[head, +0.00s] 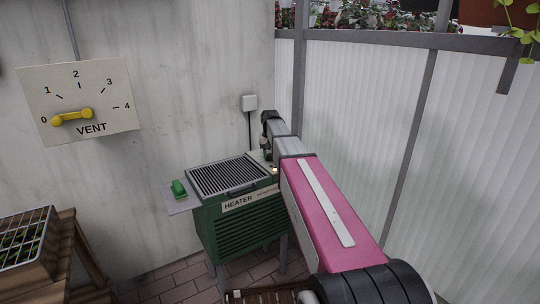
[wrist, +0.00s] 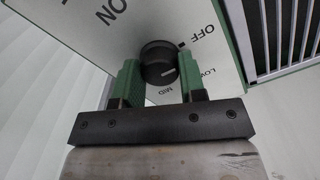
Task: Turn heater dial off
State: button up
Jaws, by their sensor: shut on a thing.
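The green heater (head: 245,228) stands by the wall, with a dark grille on top. My gripper (wrist: 158,78) is at its pale control panel (wrist: 108,40). In the wrist view the black round dial (wrist: 158,60) sits between my two green fingers, which are shut on it. OFF, LOW and MID are printed around the dial. A pale pointer mark on it faces the lower right, roughly between LOW and MID; the exact setting is hard to read. In the head view my arm hides the dial and most of the gripper.
A VENT panel (head: 85,100) with a yellow handle (head: 72,117) near 0 hangs on the left wall. A wooden bench (head: 75,250) stands lower left. Ribbed translucent panels (head: 350,110) border the right.

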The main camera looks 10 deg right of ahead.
aim_at(270, 155)
jog(key=shift+n, duration=0.5)
jog(key=o, duration=0.9)
notch_tip(270, 155, up, 11)
jog(key=shift+f, duration=0.1)
dwell(0.3)
